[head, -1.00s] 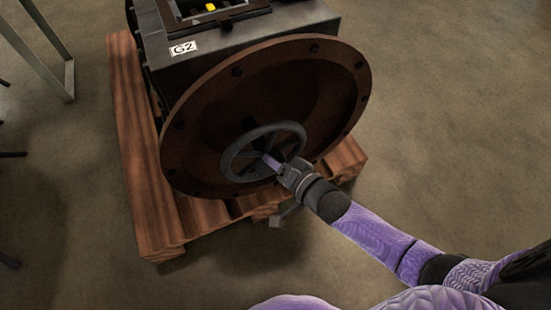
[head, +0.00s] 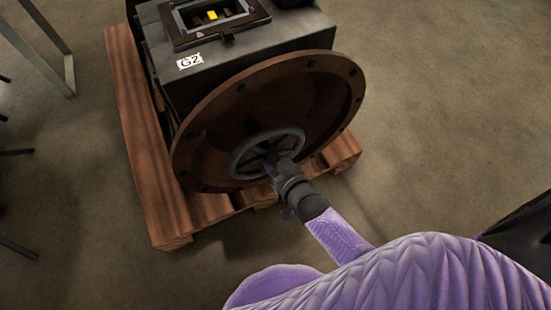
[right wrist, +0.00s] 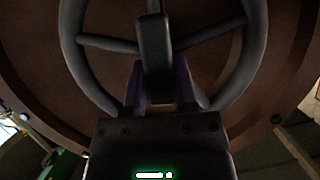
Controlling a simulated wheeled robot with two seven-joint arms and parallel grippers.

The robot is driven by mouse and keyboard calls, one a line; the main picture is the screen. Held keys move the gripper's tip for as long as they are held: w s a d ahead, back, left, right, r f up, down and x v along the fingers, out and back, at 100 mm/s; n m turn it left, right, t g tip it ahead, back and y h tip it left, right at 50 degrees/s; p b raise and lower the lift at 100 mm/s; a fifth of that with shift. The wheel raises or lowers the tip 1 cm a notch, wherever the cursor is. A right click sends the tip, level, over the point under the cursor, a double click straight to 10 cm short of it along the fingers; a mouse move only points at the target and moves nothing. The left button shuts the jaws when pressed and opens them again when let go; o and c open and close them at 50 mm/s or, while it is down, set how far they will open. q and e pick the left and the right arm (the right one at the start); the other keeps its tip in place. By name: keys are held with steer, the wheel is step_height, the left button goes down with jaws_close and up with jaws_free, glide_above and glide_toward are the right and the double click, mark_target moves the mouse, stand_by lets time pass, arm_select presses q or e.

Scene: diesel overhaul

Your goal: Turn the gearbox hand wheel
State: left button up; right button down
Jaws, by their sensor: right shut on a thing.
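The gearbox hand wheel (head: 240,160) is a dark grey spoked ring in front of the large round brown flange (head: 215,125) of the gearbox (head: 255,48), which has a "G2" label (head: 190,62). My right gripper (head: 271,169) is at the wheel's lower right part in the head view. In the right wrist view, the purple fingers (right wrist: 160,85) are shut on a dark bar-like part of the hand wheel (right wrist: 153,45) between them. The fingertips are partly hidden by that part. My left gripper is not in view.
The gearbox stands on a wooden pallet (head: 150,175) on a bare brown floor. A grey metal frame leg (head: 58,55) stands at the upper left. The floor to the right is clear.

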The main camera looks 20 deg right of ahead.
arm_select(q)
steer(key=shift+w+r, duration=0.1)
arm_select(e)
steer(key=shift+a+n+h, duration=0.1)
steer(key=shift+n+h, duration=0.3)
steer(key=shift+n, duration=0.2)
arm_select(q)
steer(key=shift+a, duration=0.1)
arm_select(e)
steer(key=shift+c, duration=2)
jaws_free()
arm_select(q)
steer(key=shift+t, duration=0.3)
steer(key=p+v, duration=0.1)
steer(key=p, duration=0.1)
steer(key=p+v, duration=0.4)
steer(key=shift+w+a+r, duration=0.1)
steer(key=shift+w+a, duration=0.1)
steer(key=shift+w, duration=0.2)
arm_select(e)
steer(key=v, duration=1)
steer(key=shift+f, duration=0.1)
